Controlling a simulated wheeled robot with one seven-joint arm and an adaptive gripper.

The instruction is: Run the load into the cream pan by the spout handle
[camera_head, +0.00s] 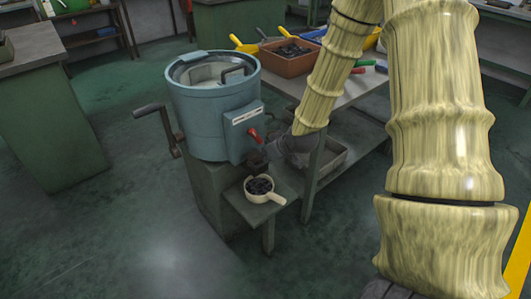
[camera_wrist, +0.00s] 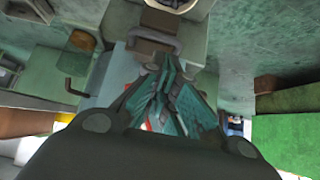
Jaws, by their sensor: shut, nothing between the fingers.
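The blue-grey drum machine (camera_head: 205,105) stands on a pedestal, with a red-gripped spout handle (camera_head: 254,135) on its front plate. The cream pan (camera_head: 278,198) sits on a low shelf below the spout and holds dark pieces (camera_head: 260,186). Part of the cream pan also shows at the top edge of the wrist view (camera_wrist: 172,6). My gripper (camera_head: 258,160) is beside the spout, just below and right of the red handle and above the pan. Its teal fingers (camera_wrist: 166,75) are together with nothing between them. Whether they touch the handle or spout I cannot tell.
A crank (camera_head: 150,110) sticks out left of the drum. A workbench (camera_head: 350,92) at the right carries a brown bin (camera_head: 285,64), scoops and coloured tools, with a tray (camera_head: 325,165) on its lower shelf. The floor at front left is clear.

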